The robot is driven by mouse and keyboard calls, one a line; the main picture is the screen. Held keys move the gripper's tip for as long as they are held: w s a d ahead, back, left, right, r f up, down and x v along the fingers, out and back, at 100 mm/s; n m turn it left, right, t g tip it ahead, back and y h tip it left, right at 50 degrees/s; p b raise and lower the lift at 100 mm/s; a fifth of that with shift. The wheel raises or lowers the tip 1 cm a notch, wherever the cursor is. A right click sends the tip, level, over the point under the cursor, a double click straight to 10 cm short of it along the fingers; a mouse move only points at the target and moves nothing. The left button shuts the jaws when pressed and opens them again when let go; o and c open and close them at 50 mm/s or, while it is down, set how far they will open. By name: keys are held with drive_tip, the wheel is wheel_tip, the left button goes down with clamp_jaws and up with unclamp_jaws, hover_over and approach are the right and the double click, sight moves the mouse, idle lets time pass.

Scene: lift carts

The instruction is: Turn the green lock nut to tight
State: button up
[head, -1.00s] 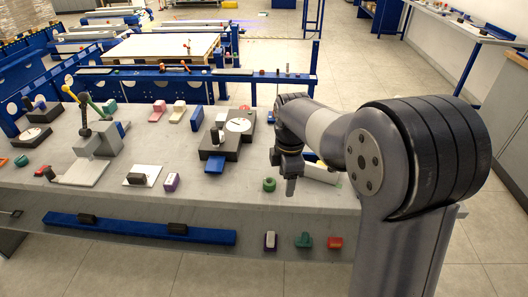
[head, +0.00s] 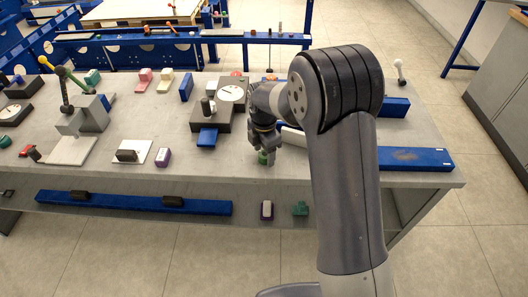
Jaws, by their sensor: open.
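The green lock nut (head: 262,157) is a small round green piece near the front edge of the grey bench. My gripper (head: 267,158) hangs down right at the nut, pointing at the bench, and hides part of it. The gripper is open. I cannot tell whether its fingers are around the nut or just in front of it, or whether they touch it. Any tightness mark on the nut is too small to see.
The grey bench (head: 210,168) holds a dark block with a blue tab (head: 208,137), a purple and white block (head: 163,157) and a white plate (head: 134,152) to the left. A blue bar (head: 415,158) lies at right. A green piece (head: 300,208) sits on the lower shelf.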

drive_tip(key=shift+f, duration=0.4)
drive_tip(key=shift+c, duration=0.2)
drive_tip(key=c, duration=1)
